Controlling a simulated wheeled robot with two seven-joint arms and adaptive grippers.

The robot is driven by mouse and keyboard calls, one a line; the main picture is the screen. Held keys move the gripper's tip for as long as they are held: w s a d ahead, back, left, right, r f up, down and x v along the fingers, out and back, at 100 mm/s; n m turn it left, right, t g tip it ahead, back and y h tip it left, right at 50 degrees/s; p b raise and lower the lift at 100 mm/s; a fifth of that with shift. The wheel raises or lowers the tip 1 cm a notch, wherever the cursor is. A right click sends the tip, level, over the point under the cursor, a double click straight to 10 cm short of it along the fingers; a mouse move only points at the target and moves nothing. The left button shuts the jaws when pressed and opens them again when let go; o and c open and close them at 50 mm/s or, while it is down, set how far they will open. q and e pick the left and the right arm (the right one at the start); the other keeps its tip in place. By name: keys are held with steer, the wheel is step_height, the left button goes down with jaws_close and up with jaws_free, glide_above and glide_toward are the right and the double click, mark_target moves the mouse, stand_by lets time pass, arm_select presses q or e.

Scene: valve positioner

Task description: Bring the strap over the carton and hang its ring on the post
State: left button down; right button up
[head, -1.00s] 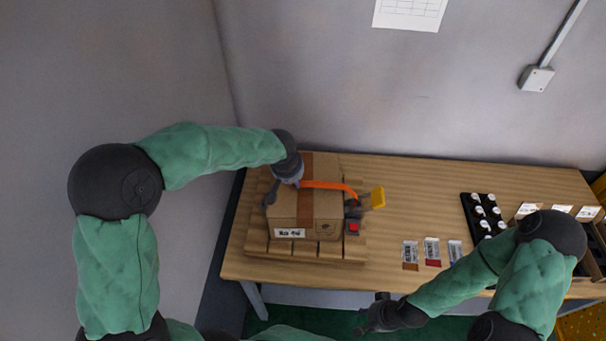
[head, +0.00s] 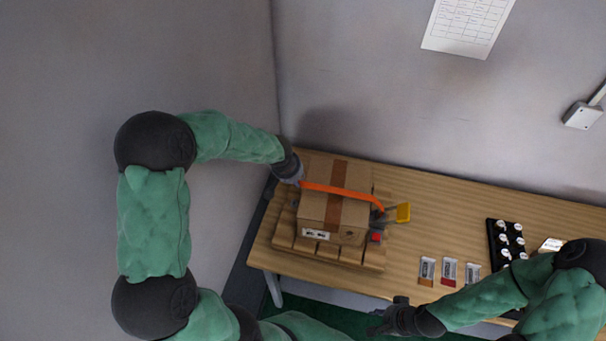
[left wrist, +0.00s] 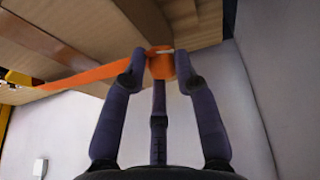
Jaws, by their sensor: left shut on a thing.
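The carton (head: 325,213), brown with a darker tape band, sits on a wooden pallet (head: 320,250). In the left wrist view my left gripper (left wrist: 160,66) is shut on the strap's end (left wrist: 161,67), where a small pale piece shows; the ring is not clear. I cannot make out the post. My right gripper (head: 386,318) is open and empty, in front of the table's edge.
The wooden table (head: 440,225) has clear space right of the pallet. Several small packets (head: 449,271) and a black tray (head: 505,245) with white-topped items lie farther right. A red block (head: 376,238) is beside the carton. A wall stands close on the left.

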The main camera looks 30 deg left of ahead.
arm_select(q)
steer(key=f+b, duration=0.4)
steer(key=a+f+b, duration=0.1)
steer(key=f+b, duration=0.4)
steer(key=a+f+b, duration=0.1)
steer(key=f+b, duration=0.3)
steer(key=shift+s+f, duration=0.2)
steer(key=shift+f, duration=0.15)
stand_by(0.4)
steer(key=shift+a+b, duration=0.1)
steer(key=shift+b, duration=0.55)
stand_by(1.0)
steer(key=shift+f+b, duration=1.9)
steer(key=shift+b, duration=0.1)
steer(key=c, duration=0.9)
jaws_free()
steer(key=shift+s+r, duration=0.1)
steer(key=v, duration=1.1)
steer(key=shift+s+r, duration=0.15)
steer(key=shift+r, duration=0.25)
